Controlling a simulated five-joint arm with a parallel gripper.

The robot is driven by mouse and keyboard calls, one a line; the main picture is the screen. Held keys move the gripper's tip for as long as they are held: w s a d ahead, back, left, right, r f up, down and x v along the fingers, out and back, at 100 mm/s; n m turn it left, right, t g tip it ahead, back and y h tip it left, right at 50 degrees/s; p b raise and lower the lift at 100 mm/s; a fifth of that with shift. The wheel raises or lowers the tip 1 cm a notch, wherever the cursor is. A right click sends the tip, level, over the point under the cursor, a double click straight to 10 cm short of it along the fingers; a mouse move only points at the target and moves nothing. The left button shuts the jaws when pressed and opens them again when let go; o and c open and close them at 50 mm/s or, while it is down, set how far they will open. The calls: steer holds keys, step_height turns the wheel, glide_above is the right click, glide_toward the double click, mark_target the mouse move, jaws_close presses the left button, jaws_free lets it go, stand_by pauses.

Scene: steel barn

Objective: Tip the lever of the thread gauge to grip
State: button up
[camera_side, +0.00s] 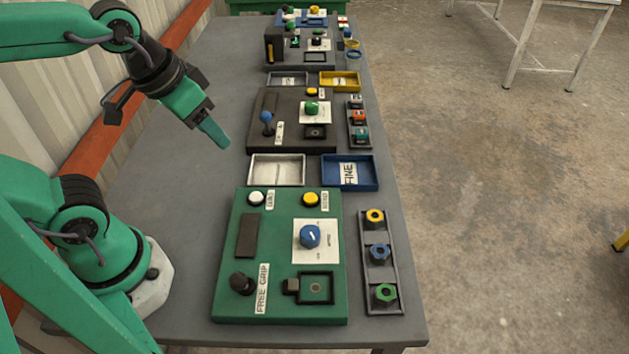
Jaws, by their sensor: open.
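The thread gauge appears to be the green box (225,215) at the near end of the bench, with a label strip reading "FREE GRIP" (262,288). Its lever (241,283) has a dark knob and stands beside that strip at the box's near left. Its exact tilt is hard to tell. The box also carries a blue dial (310,236), a white button (257,198), a yellow button (311,199) and a square dark recess (316,288) with a small dark block next to it. My gripper (214,132) is open, empty and above the bench, beyond and left of the green box.
A dark box (262,105) with a blue-knobbed lever stands farther back. White (277,183) and blue "FINE" (363,184) trays lie between the boxes. A rack (366,278) of coloured nuts lies right of the green box. The bench's left strip is clear.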

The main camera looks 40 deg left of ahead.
steer(key=s+d+f+m+g, duration=0.1)
steer(key=d+f+g, duration=0.1)
steer(key=d, duration=0.3)
steer(key=s+d+f+g, duration=0.1)
steer(key=s+d+f, duration=0.1)
steer(key=d, duration=0.3)
steer(key=g+y, duration=0.1)
steer(key=g, duration=0.1)
glide_above(237, 275)
steer(key=shift+m, duration=0.4)
steer(key=f, duration=0.4)
steer(key=shift+w+d, duration=0.15)
steer(key=shift+w, duration=0.05)
steer(key=shift+s+d+f, duration=0.2)
steer(key=shift+s+d, duration=0.05)
steer(key=shift+s, duration=0.1)
steer(key=shift+f, duration=0.1)
steer(key=shift+w+a+f, duration=0.1)
steer(key=shift+a+f, duration=0.1)
steer(key=shift+f, duration=1.7)
steer(key=shift+a+f, duration=0.2)
steer(key=shift+f, duration=1.7)
steer(key=shift+c, duration=0.2)
